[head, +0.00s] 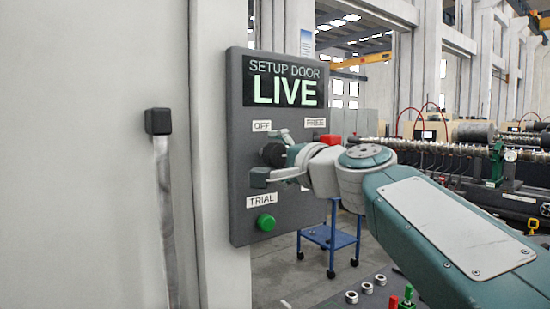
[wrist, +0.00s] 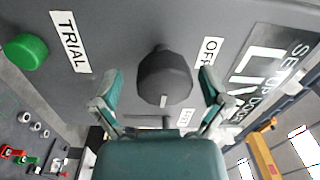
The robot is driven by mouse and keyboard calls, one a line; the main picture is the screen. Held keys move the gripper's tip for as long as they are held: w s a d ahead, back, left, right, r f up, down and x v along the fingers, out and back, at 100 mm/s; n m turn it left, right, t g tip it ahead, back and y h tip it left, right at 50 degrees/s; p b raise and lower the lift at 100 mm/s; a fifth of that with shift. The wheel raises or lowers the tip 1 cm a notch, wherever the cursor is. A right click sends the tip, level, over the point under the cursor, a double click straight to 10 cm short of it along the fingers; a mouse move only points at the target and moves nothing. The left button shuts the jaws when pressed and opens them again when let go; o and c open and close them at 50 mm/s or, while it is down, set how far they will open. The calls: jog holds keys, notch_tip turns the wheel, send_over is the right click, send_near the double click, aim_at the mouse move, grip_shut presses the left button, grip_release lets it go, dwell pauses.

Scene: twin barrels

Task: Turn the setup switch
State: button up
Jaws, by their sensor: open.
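The setup switch is a dark round knob (head: 273,154) on the grey control panel (head: 243,215). In the wrist view the knob (wrist: 165,72) sits between the two fingers, with a pale mark on its edge towards my gripper. OFF (head: 262,126) and TRIAL (head: 262,198) labels flank it; another label at upper right is hard to read. The panel's display (head: 285,82) reads SETUP DOOR LIVE. My gripper (wrist: 160,84) is open, with one finger on each side of the knob and gaps visible. In the head view my gripper (head: 264,157) partly hides the knob and a lower label.
A green button (head: 266,222) sits low on the panel and a red one (head: 330,140) at its right edge. A blue cart (head: 330,237) stands behind. A bench surface with metal rings (head: 366,288) lies below right. A pale wall with a dark handle (head: 158,121) is left.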

jog(key=v, duration=1.2)
jog(key=shift+f, duration=0.15)
jog(key=s+f+n+g+h, duration=0.2)
jog(key=s+f, duration=0.1)
jog(key=f, duration=0.6)
jog(key=s+f+n+g+h, duration=0.2)
jog(key=f+g, duration=0.1)
jog(key=f, duration=0.7)
jog(key=s+d+f+n+g+h, duration=0.2)
jog(key=s+f, duration=0.3)
jog(key=f, duration=0.4)
jog(key=s+d+f+n+g+h, duration=0.2)
jog(key=s+d+f+n+h, duration=0.1)
jog(key=f, duration=0.6)
jog(key=s+d+h, duration=0.1)
jog(key=s+d, duration=0.1)
jog(key=shift+s+d+n, duration=0.3)
jog(key=shift+s+d, duration=0.05)
jog(key=shift+r, duration=0.1)
